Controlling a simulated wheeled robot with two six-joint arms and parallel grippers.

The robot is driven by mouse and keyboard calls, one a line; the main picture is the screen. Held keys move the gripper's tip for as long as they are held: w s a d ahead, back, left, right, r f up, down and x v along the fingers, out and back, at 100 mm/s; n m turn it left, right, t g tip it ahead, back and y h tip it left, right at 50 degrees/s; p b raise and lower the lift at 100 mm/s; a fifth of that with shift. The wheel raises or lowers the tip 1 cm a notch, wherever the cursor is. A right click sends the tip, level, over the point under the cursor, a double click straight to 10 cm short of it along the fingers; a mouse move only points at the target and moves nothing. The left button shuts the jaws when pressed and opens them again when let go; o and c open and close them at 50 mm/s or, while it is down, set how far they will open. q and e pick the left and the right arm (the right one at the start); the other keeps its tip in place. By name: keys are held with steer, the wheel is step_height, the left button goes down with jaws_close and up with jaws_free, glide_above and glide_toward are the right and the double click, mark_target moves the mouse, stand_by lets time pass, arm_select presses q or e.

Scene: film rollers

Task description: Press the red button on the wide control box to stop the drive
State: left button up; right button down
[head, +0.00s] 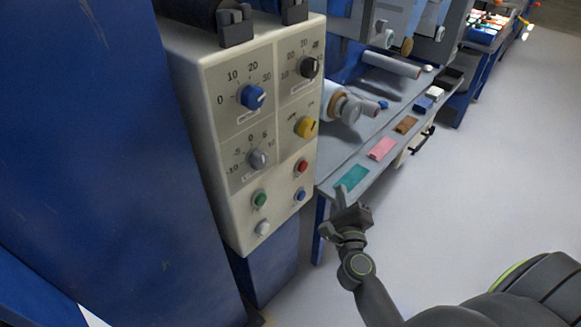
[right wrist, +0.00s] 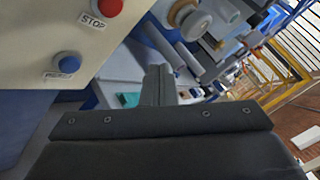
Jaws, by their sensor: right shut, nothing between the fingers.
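The wide control box (head: 222,150) is cream-coloured and fixed at the left, with several knobs and buttons on its front. The red button (head: 301,166) is at the lower right of its panel, above a blue button (head: 299,194). In the right wrist view the red button (right wrist: 108,7) is at the top left, above a label reading STOP, and the blue button (right wrist: 67,62) is below it. My right gripper (head: 338,210) is shut and empty, right of and below the red button, apart from the box. It also shows in the right wrist view (right wrist: 159,76). My left gripper is not in view.
Right of the box a grey bench (head: 343,174) holds rollers and coloured pieces, including a teal one (head: 351,177) and a pink one (head: 382,148). A green button (head: 260,199) and a white button (head: 263,228) are left of the blue one. The floor at right is clear.

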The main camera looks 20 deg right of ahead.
mark_target(303, 167)
steer(key=shift+r, duration=0.1)
steer(key=shift+w, duration=0.1)
steer(key=w+a, duration=0.3)
steer(key=w, duration=0.5)
steer(key=shift+a+b, duration=0.2)
steer(key=shift+b, duration=0.2)
stand_by(0.4)
stand_by(1.5)
steer(key=shift+w+a, duration=0.2)
steer(key=shift+w, duration=0.2)
